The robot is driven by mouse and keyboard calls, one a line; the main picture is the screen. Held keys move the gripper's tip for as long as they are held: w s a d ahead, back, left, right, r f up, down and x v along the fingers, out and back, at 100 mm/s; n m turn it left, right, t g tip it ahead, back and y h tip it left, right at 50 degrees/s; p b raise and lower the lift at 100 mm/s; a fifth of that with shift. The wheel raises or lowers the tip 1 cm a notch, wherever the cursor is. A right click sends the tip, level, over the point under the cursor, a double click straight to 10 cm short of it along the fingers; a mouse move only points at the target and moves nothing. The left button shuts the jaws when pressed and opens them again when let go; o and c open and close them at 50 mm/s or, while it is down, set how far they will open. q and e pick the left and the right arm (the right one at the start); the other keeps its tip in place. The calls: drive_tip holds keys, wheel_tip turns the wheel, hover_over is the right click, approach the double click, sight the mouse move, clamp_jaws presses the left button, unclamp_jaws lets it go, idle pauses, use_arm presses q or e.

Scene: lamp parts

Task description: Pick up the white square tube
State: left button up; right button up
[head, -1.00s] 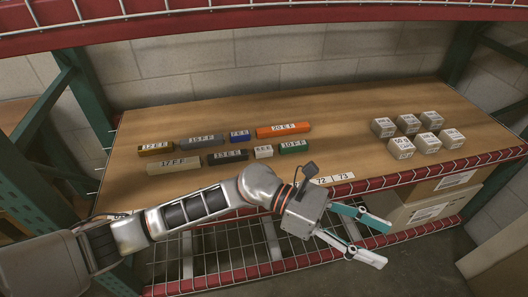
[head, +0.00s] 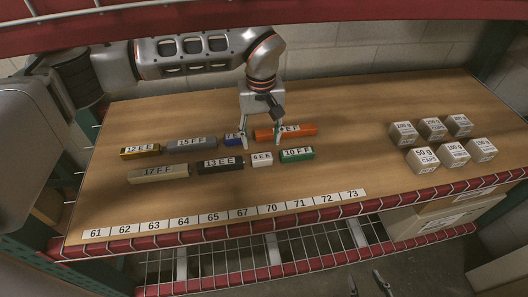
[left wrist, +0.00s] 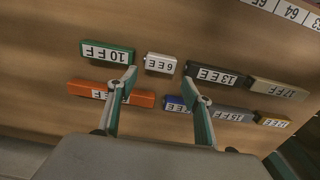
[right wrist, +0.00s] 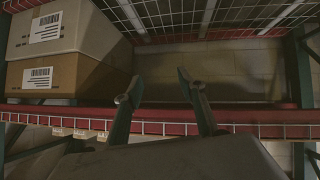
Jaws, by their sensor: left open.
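The white square tube, a short pale block labelled 6 E E (head: 262,159), lies on the table in the front row, between the black 13 E E block and the green 10 F F block. In the left wrist view the white tube (left wrist: 160,63) lies just beyond and between my fingertips. My left gripper (head: 262,138) is open and empty, pointing down above the blocks just behind the tube; it also shows in the left wrist view (left wrist: 158,80). My right gripper (right wrist: 160,78) is open and empty, low in front of the shelf, with its tips at the bottom of the head view (head: 366,276).
Close to the tube lie the green block (head: 297,155), black block (head: 220,166), orange block (head: 297,131) and blue block (head: 231,139). Several grey weight boxes (head: 422,160) stand at the right. A number strip (head: 225,214) runs along the front edge. The table between them is clear.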

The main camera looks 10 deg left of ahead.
sight(262, 156)
use_arm(q)
drive_tip(key=shift+s+f, duration=0.25)
drive_tip(key=shift+f, duration=0.85)
wheel_tip(262, 156, down, 4)
drive_tip(key=shift+s+d+f+b, duration=0.15)
drive_tip(key=shift+f+b, duration=0.1)
drive_tip(key=shift+b, duration=0.3)
drive_tip(key=shift+f, duration=0.2)
drive_tip(key=c, duration=0.9)
drive_tip(key=shift+o, duration=0.2)
use_arm(e)
drive_tip(key=shift+s+a+f, duration=0.1)
drive_tip(key=shift+s+f, duration=0.3)
drive_tip(key=shift+f, duration=0.05)
